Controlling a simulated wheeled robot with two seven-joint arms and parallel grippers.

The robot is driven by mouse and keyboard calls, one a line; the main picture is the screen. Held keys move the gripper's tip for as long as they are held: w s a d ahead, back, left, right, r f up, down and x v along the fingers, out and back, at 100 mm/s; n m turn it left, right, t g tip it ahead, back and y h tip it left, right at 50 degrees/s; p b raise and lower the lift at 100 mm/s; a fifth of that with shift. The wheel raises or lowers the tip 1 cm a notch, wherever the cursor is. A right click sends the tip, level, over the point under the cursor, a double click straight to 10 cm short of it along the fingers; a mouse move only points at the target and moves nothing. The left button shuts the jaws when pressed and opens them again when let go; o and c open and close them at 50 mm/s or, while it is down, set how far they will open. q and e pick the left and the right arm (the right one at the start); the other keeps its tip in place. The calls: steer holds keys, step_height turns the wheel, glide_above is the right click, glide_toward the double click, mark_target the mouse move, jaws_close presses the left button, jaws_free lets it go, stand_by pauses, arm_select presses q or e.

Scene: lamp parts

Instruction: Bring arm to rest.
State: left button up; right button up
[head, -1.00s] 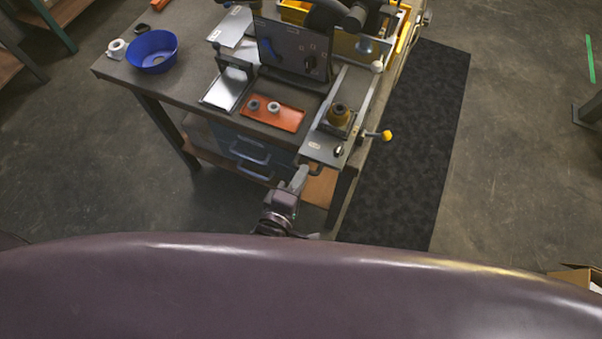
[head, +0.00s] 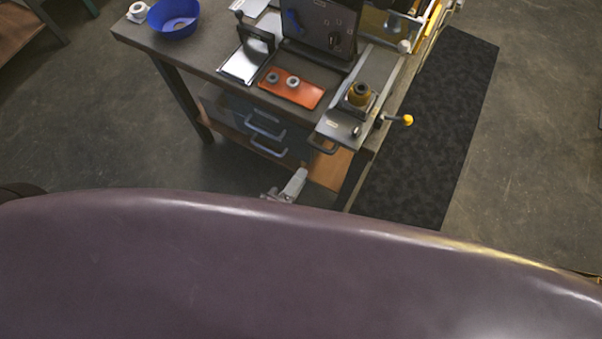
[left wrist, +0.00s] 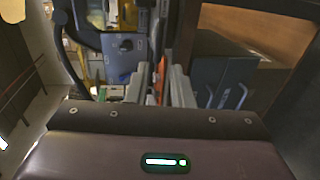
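My left gripper (head: 298,180) shows just past the edge of my purple body, in front of the workbench (head: 215,57) and below its top. Most of its arm is hidden behind my body. In the left wrist view two grey fingers stand apart with a gap between them (left wrist: 159,84), and I see nothing held. The gripper looks clear of the bench in the head view. My right gripper is not in view.
On the bench are a blue bowl (head: 173,20), an orange tray (head: 305,97) with two grey rings, a dark upright panel (head: 322,25) and a fixture with an amber part (head: 359,94). Blue drawers (head: 262,130) sit below. A black mat (head: 440,130) lies to the right.

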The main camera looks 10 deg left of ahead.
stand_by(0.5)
arm_select(q)
steer(key=s+a+f+m+g, duration=0.1)
steer(key=s+f+m+g, duration=0.15)
steer(key=f, duration=0.65)
steer(key=s+a+f+m+g+y, duration=0.1)
steer(key=s+a+f+m+g, duration=0.15)
steer(key=f, duration=0.65)
steer(key=s+a+f+m+g, duration=0.1)
steer(key=f+m, duration=0.3)
steer(key=f, duration=0.5)
steer(key=s+a+f+m+g+y, duration=0.2)
steer(key=s+a+f+m+g, duration=0.1)
steer(key=s+a+f, duration=0.3)
steer(key=s+a+f+m+g+y, duration=0.1)
steer(key=s+a+f+m+g, duration=0.3)
steer(key=f, duration=0.7)
steer(key=s+a, duration=0.2)
steer(key=s, duration=0.1)
steer(key=shift+s+a+f+m+g+y, duration=0.2)
steer(key=shift+s+a+m+g+y, duration=0.1)
steer(key=shift+a+m+y, duration=0.1)
steer(key=shift+w, duration=0.1)
